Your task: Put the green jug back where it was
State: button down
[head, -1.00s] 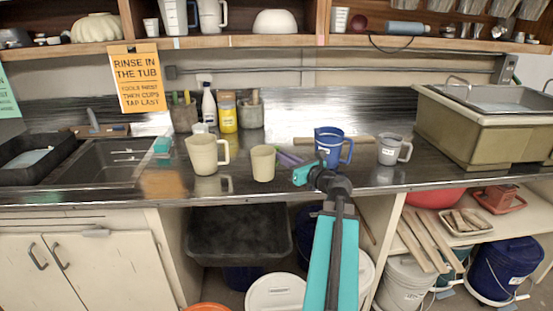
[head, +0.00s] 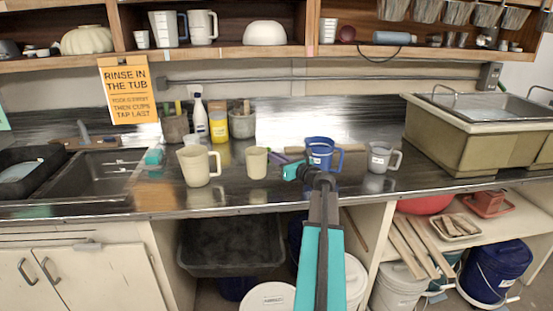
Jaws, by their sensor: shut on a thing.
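No green jug shows in the head view. A blue jug (head: 320,150) with a pale label stands at the counter's middle right, upright, its handle to the right. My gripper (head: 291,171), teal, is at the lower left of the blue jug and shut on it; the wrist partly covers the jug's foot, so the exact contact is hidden. A cream jug (head: 196,166) and a cream cup (head: 257,164) stand to the left. A grey jug (head: 380,157) with a label stands to the right.
The dark counter (head: 232,194) has a sink (head: 95,172) at left and a tan tub (head: 470,135) at right. The shelf above holds jugs and a white bowl (head: 265,33).

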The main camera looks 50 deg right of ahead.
jog(key=shift+w+d+f+p, duration=0.15)
jog(key=shift+w+d+p, duration=0.1)
jog(key=shift+w+d, duration=0.7)
jog(key=shift+w+d+f+p, duration=0.1)
jog(key=shift+w+d+p, duration=0.15)
jog(key=shift+w+d, duration=0.65)
jog(key=shift+s, duration=0.1)
jog(key=shift+f+p, duration=0.45)
jog(key=shift+f, duration=1.3)
jog(key=shift+f, duration=0.15)
jog(key=c, duration=1.8)
grip_release()
jog(key=shift+c, duration=0.2)
jog(key=shift+r, duration=0.2)
